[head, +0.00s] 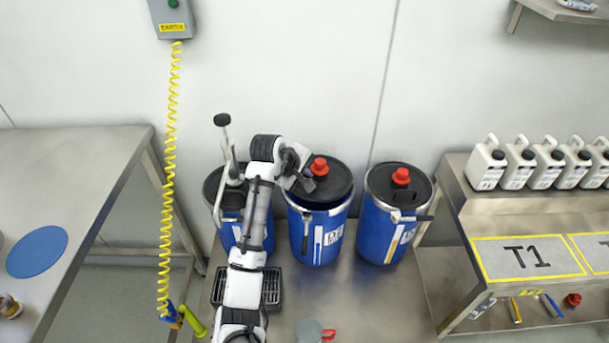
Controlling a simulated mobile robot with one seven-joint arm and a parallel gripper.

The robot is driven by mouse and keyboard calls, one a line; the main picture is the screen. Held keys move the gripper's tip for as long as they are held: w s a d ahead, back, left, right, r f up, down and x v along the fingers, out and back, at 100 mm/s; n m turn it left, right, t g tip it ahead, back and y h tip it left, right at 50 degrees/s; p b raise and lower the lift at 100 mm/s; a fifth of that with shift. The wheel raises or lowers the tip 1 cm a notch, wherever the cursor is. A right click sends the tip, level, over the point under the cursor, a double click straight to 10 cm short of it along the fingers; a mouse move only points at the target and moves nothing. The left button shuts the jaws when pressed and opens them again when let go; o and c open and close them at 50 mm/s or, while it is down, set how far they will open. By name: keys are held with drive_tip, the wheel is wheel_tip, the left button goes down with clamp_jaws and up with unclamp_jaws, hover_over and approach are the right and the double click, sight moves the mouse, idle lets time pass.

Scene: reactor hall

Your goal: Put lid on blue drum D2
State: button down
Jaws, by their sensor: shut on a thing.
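The middle blue drum (319,245) stands on a steel surface in the head view; its white label seems to read D2. A black lid (335,180) with a red cap (319,167) is over its top, a little tilted and offset to the right. The drum's rim shows below the lid at the front. I cannot tell whether the lid touches the rim. My gripper (305,180) is at the lid's left side, shut on it; my arm hides part of the fingers.
A blue drum (380,232) with a black lid and red cap stands on the right. Another blue drum (228,236), with an upright metal tool at its top, stands on the left, partly behind my arm. White canisters (519,163) line the right bench. A yellow coiled cable (168,180) hangs at left.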

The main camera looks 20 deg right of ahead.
drive_tip(key=shift+f, duration=0.2)
drive_tip(key=shift+f+b, duration=0.35)
drive_tip(key=shift+f, duration=0.65)
drive_tip(key=shift+f, duration=0.1)
drive_tip(key=shift+d+p, duration=0.1)
drive_tip(key=shift+p, duration=0.9)
idle(0.9)
drive_tip(key=shift+f, duration=0.75)
idle(1.0)
drive_tip(key=c, duration=1.4)
unclamp_jaws()
drive_tip(key=shift+c, duration=0.2)
drive_tip(key=b+v, duration=0.2)
drive_tip(key=v, duration=1.1)
drive_tip(key=shift+r, duration=0.4)
